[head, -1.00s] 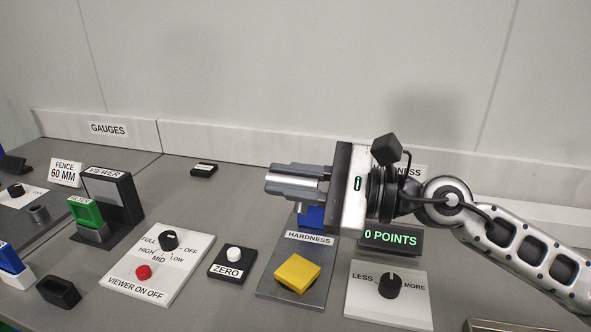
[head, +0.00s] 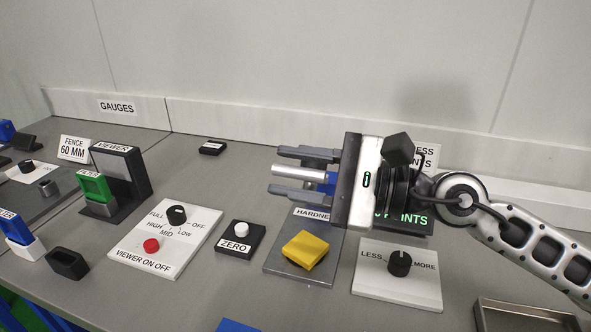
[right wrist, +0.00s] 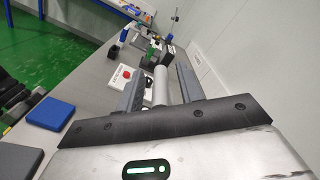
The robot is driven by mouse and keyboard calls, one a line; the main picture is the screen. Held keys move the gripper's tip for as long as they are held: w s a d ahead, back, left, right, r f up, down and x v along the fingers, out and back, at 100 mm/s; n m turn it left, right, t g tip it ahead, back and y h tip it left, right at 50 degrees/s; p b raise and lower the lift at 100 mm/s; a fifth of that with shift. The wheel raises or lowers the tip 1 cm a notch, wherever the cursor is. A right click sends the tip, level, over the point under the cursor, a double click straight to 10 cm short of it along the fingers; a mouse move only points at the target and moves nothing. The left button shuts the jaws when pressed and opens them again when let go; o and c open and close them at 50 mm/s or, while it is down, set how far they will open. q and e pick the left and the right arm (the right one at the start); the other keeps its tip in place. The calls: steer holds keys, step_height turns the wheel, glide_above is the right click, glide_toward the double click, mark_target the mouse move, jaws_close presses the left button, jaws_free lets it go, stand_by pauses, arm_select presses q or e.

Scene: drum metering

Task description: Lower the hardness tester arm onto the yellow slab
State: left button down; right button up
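The yellow slab (head: 305,250) lies on the grey base plate (head: 280,265) of the hardness tester, in front of its partly covered label. A silver bar (head: 299,171), apparently the tester's arm, stands out above and behind the slab and is apart from it. A blue part (head: 327,183) shows at its right end. My right gripper (head: 277,170) is open, with one finger on each side of the bar. The bar also shows between the fingers in the right wrist view (right wrist: 161,84), with gaps on both sides. My gripper hides much of the tester. My left gripper is not in view.
The points display (head: 408,220) is partly hidden behind my right gripper. A LESS/MORE knob (head: 399,262) is right of the slab, and a ZERO button (head: 241,230) is left of it. A metal tray (head: 530,312) lies at the lower right. A low ledge runs behind.

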steer(key=shift+d, duration=0.15)
